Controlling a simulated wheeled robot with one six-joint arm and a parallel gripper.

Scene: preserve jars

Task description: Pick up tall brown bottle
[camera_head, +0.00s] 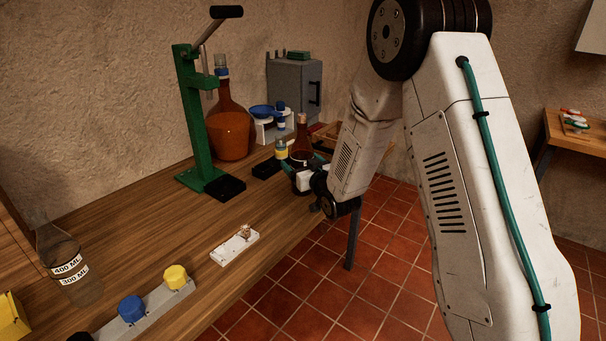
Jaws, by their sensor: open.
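A brown bottle (302,137) with a dark body and a narrow neck stands near the right edge of the wooden bench. My gripper (296,168) is at the bottle's lower part, on its near side. The gripper is open. My wrist and forearm reach in from the right. The gripper hides the bottle's base, and I cannot tell whether the fingers are around the bottle or just in front of it.
A small yellow-labelled jar (281,149) stands close left of the bottle. Behind are a blue-bowl scale (264,118), a grey cabinet (293,85) and a large amber demijohn (229,130). A green press (193,115) stands left. The bench (165,225) has clear room in front.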

